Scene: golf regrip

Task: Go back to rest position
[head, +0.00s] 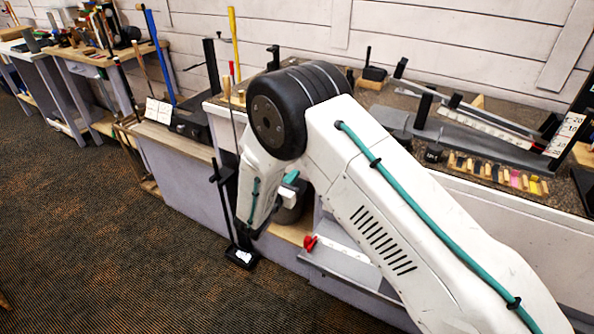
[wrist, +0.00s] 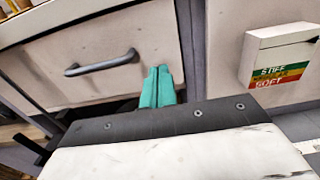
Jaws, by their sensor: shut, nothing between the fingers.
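My gripper (wrist: 157,88) shows in the wrist view as two teal fingers side by side, shut with nothing between them. The fingers point toward a pale drawer front (wrist: 75,50) with a dark bar handle (wrist: 101,63), just right of and below the handle. I cannot tell whether they touch the drawer front. In the head view my white arm crosses the right half and bends down at a black joint.
A box labelled STIFF and SOFT (wrist: 280,57) is right of the drawer. A bench top (head: 400,92) with clamps and small coloured pieces lies behind my arm. A red-handled item (head: 310,243) and black stand (head: 241,257) are near the arm. Carpet (head: 110,240) at left is clear.

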